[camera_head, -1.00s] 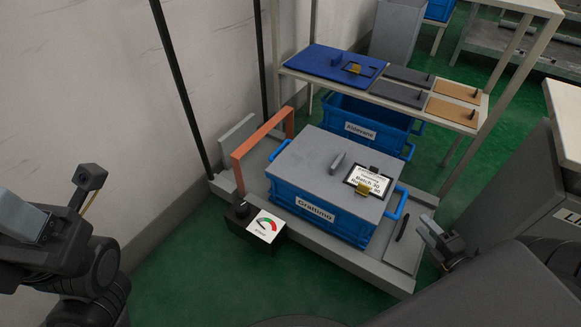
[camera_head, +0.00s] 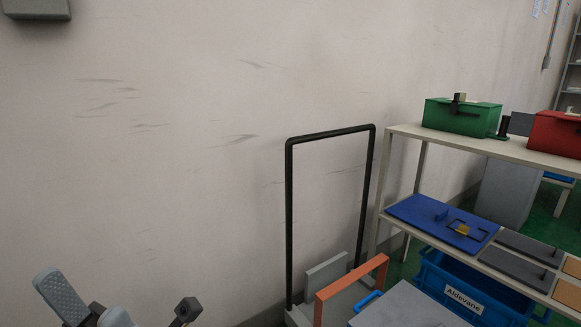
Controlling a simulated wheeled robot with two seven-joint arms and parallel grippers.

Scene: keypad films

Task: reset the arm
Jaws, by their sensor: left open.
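My left gripper (camera_head: 120,300) shows at the bottom left of the head view, in front of the pale wall. Its two fingers stand wide apart with nothing between them. The rest of my left arm is cut off by the lower edge. My right arm and gripper are out of the frame.
A cart with a black push frame (camera_head: 330,134) and an orange bar (camera_head: 352,287) stands right of my left gripper.

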